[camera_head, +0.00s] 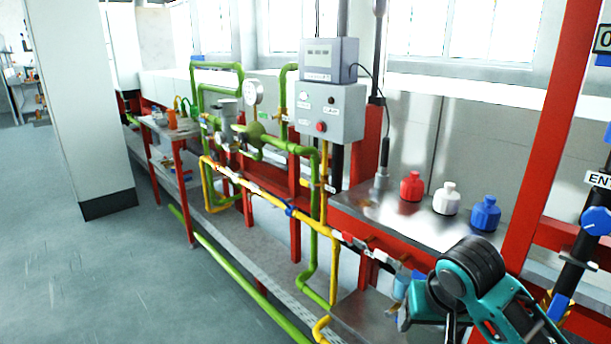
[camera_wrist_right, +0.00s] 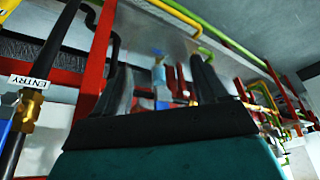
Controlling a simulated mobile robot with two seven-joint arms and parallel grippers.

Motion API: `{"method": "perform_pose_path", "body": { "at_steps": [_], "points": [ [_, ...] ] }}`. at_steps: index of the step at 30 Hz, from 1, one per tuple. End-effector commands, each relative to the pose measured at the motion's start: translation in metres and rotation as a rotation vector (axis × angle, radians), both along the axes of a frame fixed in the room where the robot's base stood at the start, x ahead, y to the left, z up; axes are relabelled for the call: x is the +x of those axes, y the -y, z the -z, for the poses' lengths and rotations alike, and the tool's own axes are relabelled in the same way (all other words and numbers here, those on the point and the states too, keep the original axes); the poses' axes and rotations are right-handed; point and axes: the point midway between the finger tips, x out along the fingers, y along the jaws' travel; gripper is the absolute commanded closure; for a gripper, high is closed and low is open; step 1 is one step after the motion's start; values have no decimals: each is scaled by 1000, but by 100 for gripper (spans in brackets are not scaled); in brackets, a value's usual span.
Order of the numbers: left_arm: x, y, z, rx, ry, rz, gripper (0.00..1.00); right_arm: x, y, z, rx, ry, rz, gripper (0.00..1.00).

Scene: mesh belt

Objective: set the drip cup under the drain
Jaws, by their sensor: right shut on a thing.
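My right gripper (camera_head: 408,312) reaches in from the lower right beside the bench; its tips are partly hidden by my own wrist. In the right wrist view its two dark fingers (camera_wrist_right: 165,85) stand apart on either side of a small light-blue thing (camera_wrist_right: 160,74). A light-blue piece (camera_head: 401,288) also shows at the gripper in the head view. I take it for the drip cup, held, though its outline is mostly hidden. A yellow pipe (camera_head: 333,292) comes down just left of the gripper. I cannot tell which outlet is the drain. My left gripper is not in view.
A metal shelf (camera_head: 378,203) holds a red bottle (camera_head: 411,188), a white bottle (camera_head: 446,200) and a blue bottle (camera_head: 485,214). Green pipes (camera_head: 313,240), red posts (camera_head: 547,130) and a pipe marked ENTRY (camera_wrist_right: 26,103) crowd the gripper. The floor at left is clear.

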Motion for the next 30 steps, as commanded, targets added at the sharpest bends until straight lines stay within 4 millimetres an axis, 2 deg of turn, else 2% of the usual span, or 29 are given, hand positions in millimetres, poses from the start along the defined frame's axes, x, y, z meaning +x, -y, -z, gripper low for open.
{"method": "perform_pose_path", "body": {
  "at_steps": [3,7,11,17,20,30],
  "points": [
    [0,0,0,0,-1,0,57,-24,-7,-20,-2,4,-64,57],
    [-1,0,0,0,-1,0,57,-42,-10,-30,-1,1,-107,57],
    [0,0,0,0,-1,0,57,-50,-11,-34,-2,0,-126,57],
    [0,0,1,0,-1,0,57,-51,-11,-34,1,0,-127,57],
    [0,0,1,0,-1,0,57,-53,-12,-22,8,-6,-125,57],
    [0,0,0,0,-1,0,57,-77,-12,78,12,-10,-117,57]
  ]
}}
